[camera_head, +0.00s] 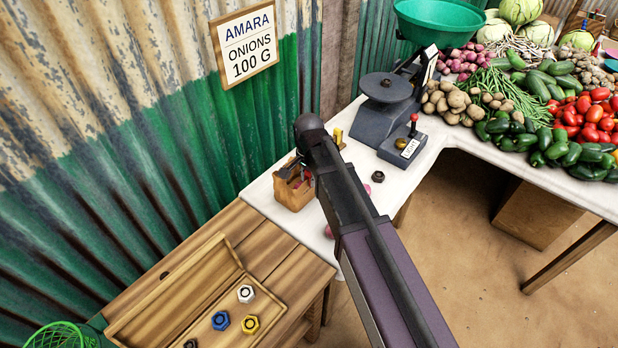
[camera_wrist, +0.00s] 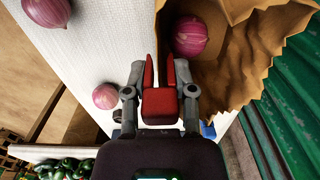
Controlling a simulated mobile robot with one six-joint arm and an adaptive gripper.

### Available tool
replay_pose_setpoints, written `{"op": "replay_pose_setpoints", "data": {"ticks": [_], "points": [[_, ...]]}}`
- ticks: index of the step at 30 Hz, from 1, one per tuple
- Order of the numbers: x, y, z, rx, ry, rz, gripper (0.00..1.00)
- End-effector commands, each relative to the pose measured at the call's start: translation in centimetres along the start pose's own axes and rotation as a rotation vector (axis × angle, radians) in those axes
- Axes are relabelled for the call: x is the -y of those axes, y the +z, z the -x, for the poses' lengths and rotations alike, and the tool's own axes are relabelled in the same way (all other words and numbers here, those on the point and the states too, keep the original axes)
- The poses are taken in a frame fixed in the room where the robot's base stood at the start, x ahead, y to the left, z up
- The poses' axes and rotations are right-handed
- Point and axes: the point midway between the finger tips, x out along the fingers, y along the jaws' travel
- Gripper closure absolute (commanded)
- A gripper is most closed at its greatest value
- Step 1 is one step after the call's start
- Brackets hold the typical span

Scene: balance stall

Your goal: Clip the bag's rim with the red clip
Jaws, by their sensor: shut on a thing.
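The red clip (camera_wrist: 160,104) is held between the fingers of my gripper (camera_wrist: 160,95) in the wrist view, its two prongs pointing away from my gripper. The brown paper bag (camera_wrist: 265,45) is open at the right, with a purple onion (camera_wrist: 191,37) in its mouth. The bag's near rim appears in line with the gap between the prongs; I cannot tell whether the prongs straddle it. In the head view the bag (camera_head: 293,194) stands on the white counter (camera_head: 325,215), partly hidden behind my arm. The clip is not clearly visible there.
Two loose onions, one (camera_wrist: 107,96) nearer the bag, lie on the counter. A dark balance scale (camera_head: 385,110) stands behind. A wooden tray (camera_head: 180,285) with several coloured nuts is at the lower left. A corrugated wall (camera_head: 170,130) runs close beside the bag.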

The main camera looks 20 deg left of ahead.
Motion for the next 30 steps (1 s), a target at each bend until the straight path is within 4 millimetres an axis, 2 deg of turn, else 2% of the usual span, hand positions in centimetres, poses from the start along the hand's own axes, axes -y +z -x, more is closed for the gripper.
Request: {"op": "replay_pose_setpoints", "data": {"ticks": [4, 5, 8, 9, 23, 30], "points": [[0.0, 0.0, 0.0, 0.0, 0.0, 0.0, 0.86], [0.0, 0.0, 0.0, 0.0, 0.0, 0.0, 0.6], [0.0, 0.0, 0.0, 0.0, 0.0, 0.0, 0.3], [0.0, 0.0, 0.0, 0.0, 0.0, 0.0, 0.26], [0.0, -0.1, 0.1, 0.0, 0.0, -0.001, 0.26], [0.0, -0.1, 1.1, 0.0, 0.0, -0.001, 0.26]]}}
